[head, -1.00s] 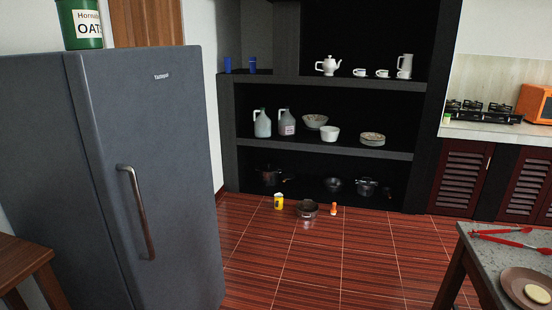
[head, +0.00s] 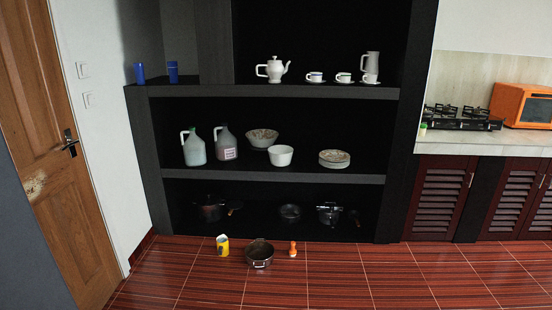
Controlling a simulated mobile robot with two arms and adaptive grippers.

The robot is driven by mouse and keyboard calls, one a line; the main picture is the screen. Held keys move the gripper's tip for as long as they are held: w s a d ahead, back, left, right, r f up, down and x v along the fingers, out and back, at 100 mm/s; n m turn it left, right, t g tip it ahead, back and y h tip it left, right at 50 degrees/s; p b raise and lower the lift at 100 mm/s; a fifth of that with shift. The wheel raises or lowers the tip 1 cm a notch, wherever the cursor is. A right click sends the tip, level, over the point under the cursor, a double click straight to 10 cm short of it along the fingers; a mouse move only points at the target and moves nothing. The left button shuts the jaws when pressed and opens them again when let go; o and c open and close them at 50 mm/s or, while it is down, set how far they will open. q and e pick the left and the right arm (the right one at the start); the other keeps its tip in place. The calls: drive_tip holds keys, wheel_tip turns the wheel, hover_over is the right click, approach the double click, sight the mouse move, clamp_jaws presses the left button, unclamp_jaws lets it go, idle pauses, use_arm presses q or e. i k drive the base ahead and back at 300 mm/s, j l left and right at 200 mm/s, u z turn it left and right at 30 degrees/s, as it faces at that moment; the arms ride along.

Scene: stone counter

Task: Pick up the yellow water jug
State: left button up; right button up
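No clearly yellow water jug shows. Two jugs with handles stand side by side on the middle shelf: a pale grey-green jug (head: 194,149) on the left and a greyish jug with a label (head: 226,144) on the right. A small yellow container (head: 222,246) with a pale top stands on the floor in front of the shelves; I cannot tell what it is. A white pitcher (head: 371,64) stands on the top shelf. Neither of my grippers is in view.
A metal pot (head: 260,254) and an orange-red bottle (head: 293,249) sit on the floor before the shelves. Bowls and plates (head: 334,158) share the middle shelf. A wooden door (head: 60,150) is at left, a stove (head: 461,118) at right. The near tiled floor is clear.

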sight(223, 246)
drive_tip(key=i, duration=2)
drive_tip(key=u, duration=0.05)
